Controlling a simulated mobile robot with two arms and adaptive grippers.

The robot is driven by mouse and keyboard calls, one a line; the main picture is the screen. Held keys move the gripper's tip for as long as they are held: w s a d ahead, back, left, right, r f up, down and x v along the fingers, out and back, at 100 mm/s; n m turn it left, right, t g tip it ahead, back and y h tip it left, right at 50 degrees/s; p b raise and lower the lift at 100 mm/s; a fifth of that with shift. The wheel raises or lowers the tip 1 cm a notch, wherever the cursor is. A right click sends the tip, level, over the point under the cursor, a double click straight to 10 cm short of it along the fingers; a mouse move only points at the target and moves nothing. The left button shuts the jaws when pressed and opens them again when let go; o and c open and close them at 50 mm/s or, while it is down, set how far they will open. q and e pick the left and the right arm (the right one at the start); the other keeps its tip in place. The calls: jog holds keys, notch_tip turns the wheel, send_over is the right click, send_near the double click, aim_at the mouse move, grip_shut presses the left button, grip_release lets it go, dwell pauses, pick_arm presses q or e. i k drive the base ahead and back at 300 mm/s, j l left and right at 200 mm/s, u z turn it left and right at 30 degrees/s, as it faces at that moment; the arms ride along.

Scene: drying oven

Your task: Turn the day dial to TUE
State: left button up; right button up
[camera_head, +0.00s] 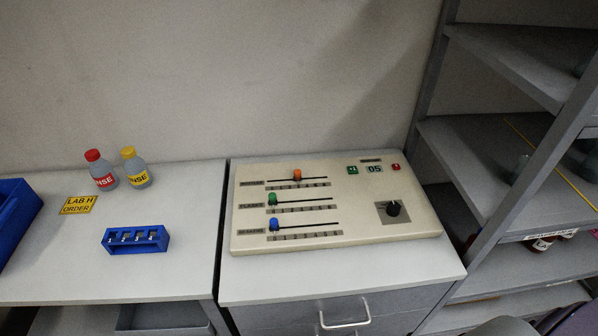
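A cream control panel (335,238) lies on the grey cabinet top in the head view. A black round dial (393,208) sits on a dark label plate at the panel's lower right. The lettering around the dial is too small to read, so I cannot tell which day it points to. Neither of my grippers is in view, and nothing touches the dial.
The panel also has orange (297,175), green (272,199) and blue (274,224) sliders and a display (375,169) reading 05. Two bottles and a blue rack (136,240) stand left. A grey shelf unit (480,135) rises close on the right.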

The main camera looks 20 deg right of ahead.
aim_at(394, 209)
jog(key=z, duration=1.35)
